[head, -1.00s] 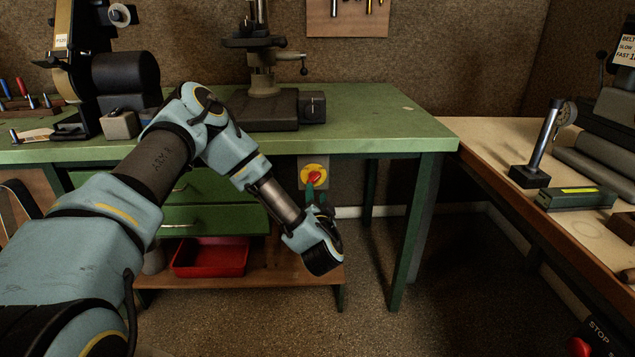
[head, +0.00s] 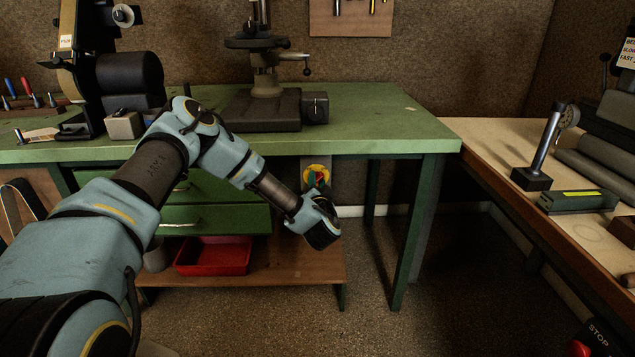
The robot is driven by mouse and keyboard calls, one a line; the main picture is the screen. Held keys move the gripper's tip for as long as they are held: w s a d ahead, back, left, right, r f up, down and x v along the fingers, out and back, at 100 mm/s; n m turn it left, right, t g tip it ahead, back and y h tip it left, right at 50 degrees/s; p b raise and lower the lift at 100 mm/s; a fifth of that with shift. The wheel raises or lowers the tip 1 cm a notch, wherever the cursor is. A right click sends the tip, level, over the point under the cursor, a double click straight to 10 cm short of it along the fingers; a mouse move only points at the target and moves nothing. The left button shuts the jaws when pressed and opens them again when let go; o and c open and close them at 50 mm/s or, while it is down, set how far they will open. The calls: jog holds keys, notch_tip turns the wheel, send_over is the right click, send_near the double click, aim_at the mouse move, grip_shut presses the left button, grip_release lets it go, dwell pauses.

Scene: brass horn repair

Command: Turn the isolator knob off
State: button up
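The isolator is a yellow disc (head: 318,167) on a pale plate below the green bench's front edge, near its right end. Its red knob (head: 311,179) is only partly visible, at the disc's left side. My gripper (head: 321,183) reaches up from my wrist in front of the disc and covers much of the knob. Its fingers are small and dark green here. I cannot tell whether they touch the knob or are open or shut. The knob's angle is also hidden.
The green bench top (head: 370,115) overhangs the isolator, with a bench leg (head: 417,235) to the right. Green drawers (head: 215,218) are to the left. A red tray (head: 213,258) sits on the lower shelf (head: 290,268). The floor right of the leg is clear.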

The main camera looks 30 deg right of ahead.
grip_shut()
dwell(0.3)
jog(key=n+b, duration=0.2)
jog(key=n, duration=0.1)
jog(key=shift+w+a+n+b, duration=0.15)
jog(key=shift+n+b, duration=2.3)
jog(key=shift+n, duration=1.25)
jog(key=shift+s+a+n+b, duration=0.1)
jog(key=shift+n+b, duration=2.35)
jog(key=shift+n, duration=1.25)
jog(key=shift+o, duration=1.5)
grip_release()
